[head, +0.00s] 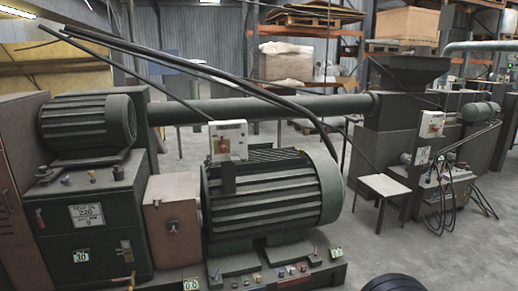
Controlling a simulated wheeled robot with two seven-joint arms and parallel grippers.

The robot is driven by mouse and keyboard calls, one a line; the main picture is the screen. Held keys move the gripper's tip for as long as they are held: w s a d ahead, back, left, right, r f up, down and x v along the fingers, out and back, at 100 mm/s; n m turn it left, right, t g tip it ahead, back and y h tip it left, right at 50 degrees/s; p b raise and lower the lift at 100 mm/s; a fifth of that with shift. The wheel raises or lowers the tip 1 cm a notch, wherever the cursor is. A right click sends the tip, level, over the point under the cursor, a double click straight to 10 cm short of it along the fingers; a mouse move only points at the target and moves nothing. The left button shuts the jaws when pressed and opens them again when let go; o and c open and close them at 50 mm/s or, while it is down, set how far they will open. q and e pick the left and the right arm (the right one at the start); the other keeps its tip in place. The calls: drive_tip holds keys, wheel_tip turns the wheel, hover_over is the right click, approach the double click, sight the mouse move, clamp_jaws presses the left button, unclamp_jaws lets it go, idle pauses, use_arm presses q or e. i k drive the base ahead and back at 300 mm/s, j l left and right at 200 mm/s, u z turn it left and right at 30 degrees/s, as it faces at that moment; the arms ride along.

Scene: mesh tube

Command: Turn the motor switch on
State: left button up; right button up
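A large green ribbed motor (275,195) lies at the centre on a dark base. A white switch box (229,136) stands on top of it, with a small red part on its face. Its on or off position is too small to tell. A second white box (431,124) with a red and yellow knob is on the machine at the right. Neither of my grippers is in view.
A smaller ribbed motor (88,130) sits on a dark green cabinet (95,220) at the left. Thick black cables (200,68) arch over the large motor. A small white table (384,186) stands to its right. Bare floor (400,240) lies at the lower right.

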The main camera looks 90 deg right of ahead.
sight(222, 148)
drive_tip(key=z, duration=2.45)
drive_tip(key=i+z, duration=0.2)
drive_tip(key=i+j, duration=0.15)
drive_tip(key=i, duration=0.3)
drive_tip(key=i+j+z, duration=0.15)
drive_tip(key=i, duration=0.35)
drive_tip(key=i+j, duration=0.2)
drive_tip(key=i, duration=0.25)
drive_tip(key=i+j+z, duration=0.1)
drive_tip(key=i, duration=0.35)
drive_tip(key=j, duration=0.1)
